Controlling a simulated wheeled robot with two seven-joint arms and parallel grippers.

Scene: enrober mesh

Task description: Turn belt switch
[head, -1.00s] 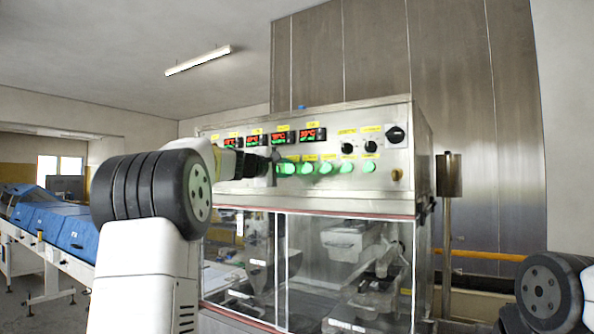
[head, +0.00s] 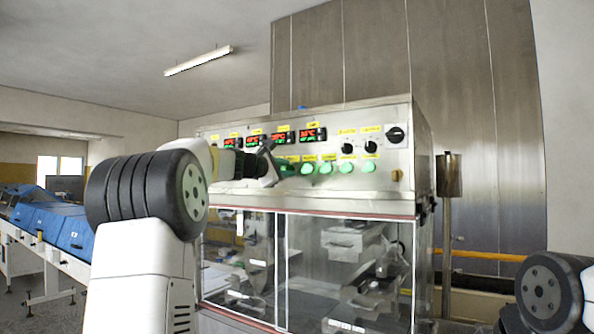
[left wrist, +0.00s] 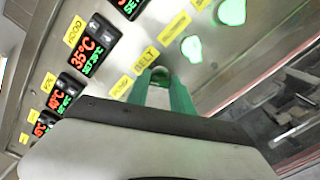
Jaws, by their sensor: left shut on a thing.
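The control panel (head: 220,186) of the steel machine fills the middle of the head view. My left gripper (head: 270,168) is at the left end of its row of green lit knobs. In the left wrist view the two fingers of my left gripper (left wrist: 160,80) straddle a small round green knob, the belt switch (left wrist: 159,74), beside a yellow label reading BELT. The gripper is shut on this switch, and the fingers hide part of it. In the head view the gripper hides the switch. My right gripper is out of view.
Other green knobs (head: 345,167) and black knobs (head: 371,147) sit to the right on the panel. Red and green temperature displays (head: 312,135) are above. Clear doors (head: 340,260) are below. A conveyor with blue covers (head: 50,220) stands far left.

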